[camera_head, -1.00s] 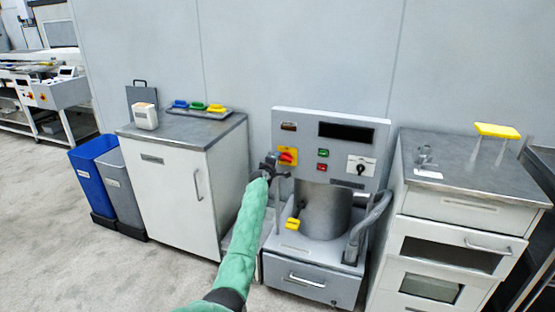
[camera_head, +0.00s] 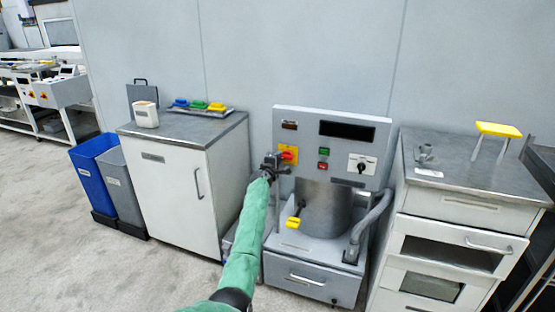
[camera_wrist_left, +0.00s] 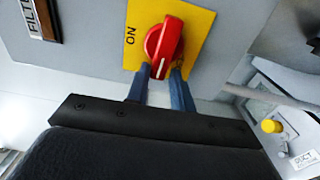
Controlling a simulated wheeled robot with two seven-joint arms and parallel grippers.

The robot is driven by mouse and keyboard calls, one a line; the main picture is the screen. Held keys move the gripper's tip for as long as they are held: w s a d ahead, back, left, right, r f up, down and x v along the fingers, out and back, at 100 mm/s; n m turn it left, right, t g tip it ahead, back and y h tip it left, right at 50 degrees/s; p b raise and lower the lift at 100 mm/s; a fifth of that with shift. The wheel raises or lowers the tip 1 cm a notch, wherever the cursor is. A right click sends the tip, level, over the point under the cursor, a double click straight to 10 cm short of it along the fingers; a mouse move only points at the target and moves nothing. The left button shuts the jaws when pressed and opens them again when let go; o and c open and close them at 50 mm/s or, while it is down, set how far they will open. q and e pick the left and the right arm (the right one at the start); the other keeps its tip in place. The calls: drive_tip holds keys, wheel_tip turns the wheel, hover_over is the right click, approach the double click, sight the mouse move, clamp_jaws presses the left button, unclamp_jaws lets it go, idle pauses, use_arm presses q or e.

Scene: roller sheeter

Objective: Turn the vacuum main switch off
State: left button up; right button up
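The vacuum main switch is a red rotary knob on a yellow plate (camera_wrist_left: 195,28). The knob (camera_wrist_left: 163,42) shows large in the left wrist view, with "ON" printed on the plate to its left. In the head view the red knob (camera_head: 287,156) is on the left of the machine's grey panel, partly covered by my gripper. My left gripper (camera_wrist_left: 162,72) has its two blue fingers apart, one on each side of the knob's lower end. I cannot tell whether they touch it. It also shows in the head view (camera_head: 279,163). My right gripper is not in view.
The panel also carries green and red buttons (camera_head: 323,159) and a black rotary switch (camera_head: 361,167). A metal cylinder (camera_head: 326,205) and a grey hose (camera_head: 370,225) are below. Cabinets stand left (camera_head: 170,180) and right (camera_head: 470,212).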

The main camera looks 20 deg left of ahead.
use_arm(q)
drive_tip(key=shift+o, duration=1.3)
drive_tip(key=shift+d+f, duration=0.35)
drive_tip(key=shift+d, duration=0.05)
drive_tip(key=shift+r, duration=0.3)
drive_tip(key=shift+s, duration=0.1)
drive_tip(key=s, duration=0.7)
drive_tip(key=shift+s+a, duration=0.15)
drive_tip(key=shift+s, duration=0.15)
